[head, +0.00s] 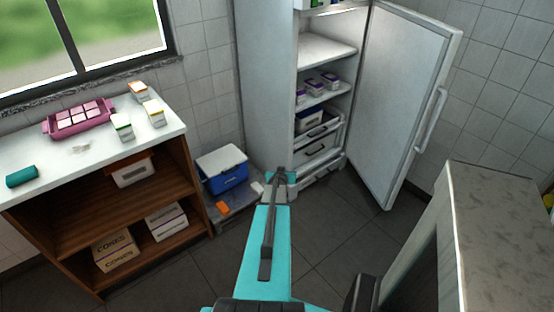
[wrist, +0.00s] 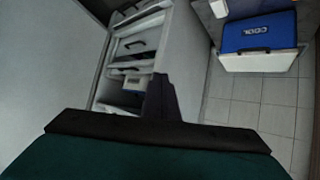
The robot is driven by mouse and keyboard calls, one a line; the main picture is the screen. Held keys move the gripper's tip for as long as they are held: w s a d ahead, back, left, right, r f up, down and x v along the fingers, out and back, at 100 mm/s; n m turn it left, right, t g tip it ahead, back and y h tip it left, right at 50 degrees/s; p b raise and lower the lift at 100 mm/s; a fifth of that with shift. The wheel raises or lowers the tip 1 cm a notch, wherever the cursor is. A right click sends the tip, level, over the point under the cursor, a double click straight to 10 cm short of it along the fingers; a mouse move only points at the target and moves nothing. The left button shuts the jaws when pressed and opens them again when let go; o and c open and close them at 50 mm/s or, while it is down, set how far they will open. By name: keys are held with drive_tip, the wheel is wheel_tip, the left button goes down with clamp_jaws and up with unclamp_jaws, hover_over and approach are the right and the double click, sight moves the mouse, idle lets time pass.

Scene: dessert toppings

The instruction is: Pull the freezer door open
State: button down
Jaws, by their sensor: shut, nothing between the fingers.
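The freezer door (head: 405,95) stands wide open, swung out to the right of the tall white freezer (head: 268,80). Its long vertical handle (head: 431,120) is on the door's far right edge. The freezer's inside shows shelves and drawers, and its drawers (wrist: 135,45) also show in the wrist view. My gripper (head: 278,180) is shut and empty in front of the freezer's lower part, well apart from the handle. In the wrist view its dark fingers (wrist: 165,95) are together. A plain grey panel, apparently the door, fills the left of that view.
A wooden shelf unit (head: 125,195) with a pink tray (head: 79,118) and small cartons on top is at left. A grey counter (head: 500,230) stands at right. Dark floor between is free.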

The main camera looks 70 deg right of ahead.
drive_tip(key=w+a+f+n+y, duration=0.1)
drive_tip(key=w+a+f+y, duration=0.1)
drive_tip(key=w+a+f, duration=0.5)
drive_tip(key=w+a+f+n+y, duration=0.1)
drive_tip(key=w+a+n+y, duration=0.1)
drive_tip(key=w+a, duration=0.65)
drive_tip(key=w+a+f+n+g+y, duration=0.1)
drive_tip(key=a+f+y, duration=0.15)
drive_tip(key=a, duration=0.85)
drive_tip(key=w+a+f+n+y, duration=0.1)
drive_tip(key=a+f+n, duration=0.15)
drive_tip(key=a, duration=0.85)
drive_tip(key=s+a+f+n+g+y, duration=0.1)
drive_tip(key=s+a+f+n, duration=0.1)
drive_tip(key=a, duration=0.9)
drive_tip(key=s+a+f+n+g+y, duration=0.1)
drive_tip(key=s+a+f+n+g, duration=0.1)
drive_tip(key=a, duration=1)
drive_tip(key=s+a+r+n+g+y, duration=0.1)
drive_tip(key=s+a+n+g, duration=0.1)
drive_tip(key=s+a, duration=0.4)
drive_tip(key=s+a+r+n+g, duration=0.1)
drive_tip(key=s+a, duration=0.4)
drive_tip(key=a, duration=0.5)
drive_tip(key=shift+s+a+n+g+y, duration=0.15)
drive_tip(key=shift+s+n+g+y, duration=0.2)
drive_tip(key=shift+n+g, duration=0.15)
drive_tip(key=shift+s, duration=0.1)
